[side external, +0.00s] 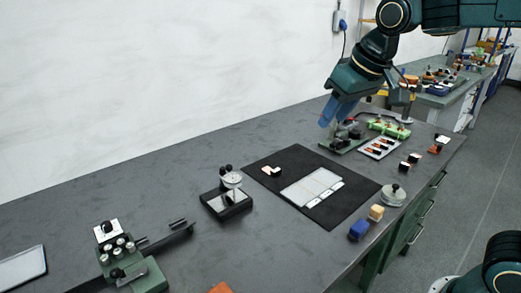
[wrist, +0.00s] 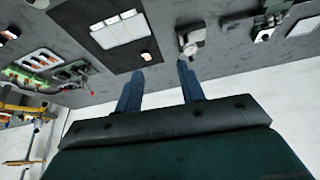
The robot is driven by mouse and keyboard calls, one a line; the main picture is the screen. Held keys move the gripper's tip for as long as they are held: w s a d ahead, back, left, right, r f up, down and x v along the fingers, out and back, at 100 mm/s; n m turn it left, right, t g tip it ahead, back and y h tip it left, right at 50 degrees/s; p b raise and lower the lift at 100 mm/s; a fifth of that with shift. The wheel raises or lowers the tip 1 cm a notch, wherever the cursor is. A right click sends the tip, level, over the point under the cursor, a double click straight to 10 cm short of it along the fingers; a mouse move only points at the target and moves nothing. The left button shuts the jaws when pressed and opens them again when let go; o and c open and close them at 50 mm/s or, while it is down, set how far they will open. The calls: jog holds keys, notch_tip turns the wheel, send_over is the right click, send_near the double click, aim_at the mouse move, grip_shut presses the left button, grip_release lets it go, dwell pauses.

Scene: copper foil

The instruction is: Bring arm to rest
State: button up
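My gripper (side external: 327,113) hangs above the far half of the workbench (side external: 110,205), in front of a green-based fixture (side external: 342,143) in the side view. In the wrist view, my gripper (wrist: 160,73) shows two blue fingers spread apart with nothing between them. The fingers touch nothing that I can see. The wrist picture shows the bench at its top and the white wall below, so the gripper is strongly tilted.
A black mat (side external: 290,160) holds a pale panel (side external: 311,187) and a small block. A dial-gauge stand (side external: 229,197), green clamp fixture (side external: 130,265), white tray (side external: 380,148), green rack (side external: 389,127), round lidded pot (side external: 393,195) and coloured blocks stand around it. The bench along the wall is clear.

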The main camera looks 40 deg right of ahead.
jog(key=s+d+f, duration=0.1)
jog(key=s+f, duration=0.2)
jog(key=s, duration=0.6)
jog(key=s+f, duration=0.3)
jog(key=s, duration=0.5)
jog(key=shift+s+d+n, duration=0.4)
dwell(0.6)
